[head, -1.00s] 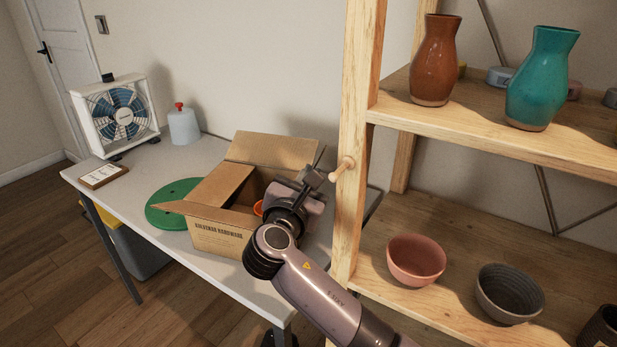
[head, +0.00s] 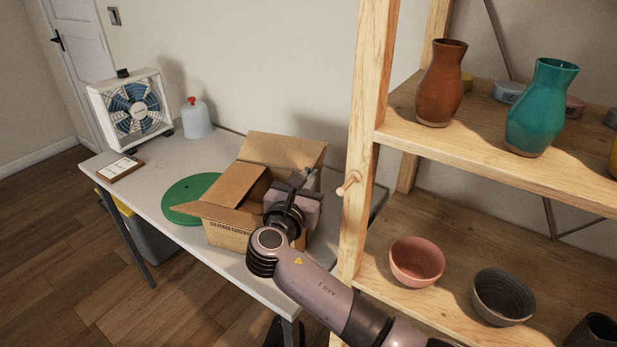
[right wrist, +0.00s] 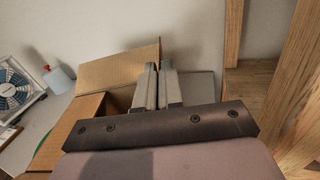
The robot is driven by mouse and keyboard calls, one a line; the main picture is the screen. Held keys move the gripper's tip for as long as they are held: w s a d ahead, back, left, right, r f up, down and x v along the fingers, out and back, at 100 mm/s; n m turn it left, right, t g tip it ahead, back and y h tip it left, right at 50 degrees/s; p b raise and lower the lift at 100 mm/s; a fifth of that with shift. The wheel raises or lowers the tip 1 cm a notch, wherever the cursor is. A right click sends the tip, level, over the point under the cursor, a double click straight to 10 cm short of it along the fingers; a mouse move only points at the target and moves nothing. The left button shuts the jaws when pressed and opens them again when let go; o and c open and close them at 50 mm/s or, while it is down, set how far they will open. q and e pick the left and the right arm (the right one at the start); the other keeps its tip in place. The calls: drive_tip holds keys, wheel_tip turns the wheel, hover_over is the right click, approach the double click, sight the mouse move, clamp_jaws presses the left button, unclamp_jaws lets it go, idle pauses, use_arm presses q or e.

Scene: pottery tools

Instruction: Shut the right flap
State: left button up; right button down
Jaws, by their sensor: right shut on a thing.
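The cardboard box (head: 228,238) stands on the table with its back flap (head: 285,148) raised. Another flap (head: 228,214) juts out toward the front left. My right gripper (head: 301,180) is at the box's right side, over the right edge of its opening. In the right wrist view its two fingers (right wrist: 158,68) are close together with a narrow gap, in front of the back flap (right wrist: 118,66). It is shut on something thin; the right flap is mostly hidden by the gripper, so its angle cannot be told. My left gripper is not in view.
A wooden shelf post (head: 366,140) with a peg (head: 348,183) stands close right of my gripper. A green disc (head: 186,198) lies left of the box.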

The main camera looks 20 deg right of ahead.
drive_tip(key=c, duration=1.3)
unclamp_jaws()
drive_tip(key=shift+r, duration=0.1)
wheel_tip(320, 180, up, 20)
drive_tip(key=shift+f, duration=0.1)
drive_tip(key=shift+c, duration=0.2)
